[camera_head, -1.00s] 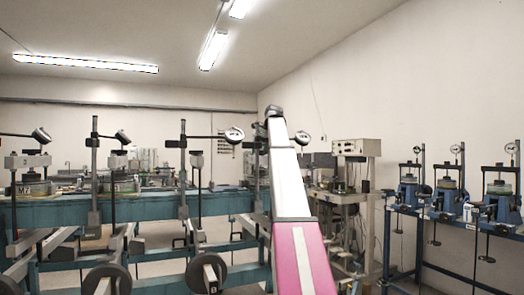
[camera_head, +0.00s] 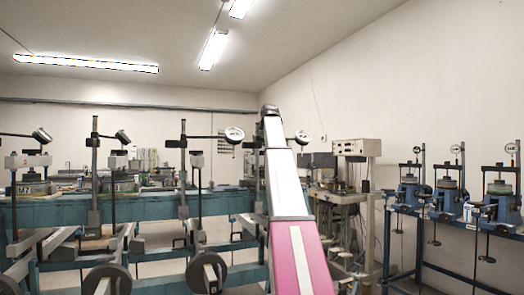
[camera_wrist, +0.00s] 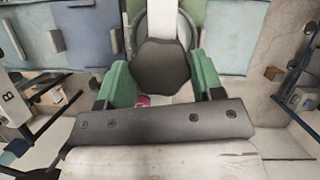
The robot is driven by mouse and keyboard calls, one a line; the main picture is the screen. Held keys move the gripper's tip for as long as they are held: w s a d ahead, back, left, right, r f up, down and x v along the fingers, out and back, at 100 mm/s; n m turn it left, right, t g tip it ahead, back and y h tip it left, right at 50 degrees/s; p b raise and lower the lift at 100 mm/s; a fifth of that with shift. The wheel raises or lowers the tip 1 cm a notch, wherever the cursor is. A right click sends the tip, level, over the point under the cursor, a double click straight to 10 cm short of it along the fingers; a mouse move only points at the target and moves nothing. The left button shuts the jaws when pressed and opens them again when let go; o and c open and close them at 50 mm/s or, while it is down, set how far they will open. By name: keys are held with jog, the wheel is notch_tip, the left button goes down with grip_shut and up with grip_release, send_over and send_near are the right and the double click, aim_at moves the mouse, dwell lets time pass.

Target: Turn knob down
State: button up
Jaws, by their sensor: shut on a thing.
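In the wrist view, a dark grey, rounded knob (camera_wrist: 160,68) sits between the two green fingers of my gripper (camera_wrist: 161,73), with one finger on each side. The jaws are closed on it, and the fingers partly cover its sides. A pale upright strip (camera_wrist: 165,18) shows just beyond the knob. A small pink patch (camera_wrist: 143,100) shows below the knob, between the fingers. In the head view, my white and pink arm reaches forward in the middle; my gripper and the knob cannot be made out there.
A long teal bench (camera_head: 150,207) with test devices stands ahead and to the left. Blue devices (camera_head: 447,195) stand on a rack at the right. A beige instrument stand (camera_head: 357,148) is behind my arm. Open floor lies between bench and rack.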

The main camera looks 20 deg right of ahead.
dwell(0.3)
jog(key=o, duration=0.9)
jog(key=v, duration=1)
jog(key=shift+s+r, duration=0.2)
jog(key=shift+r, duration=0.2)
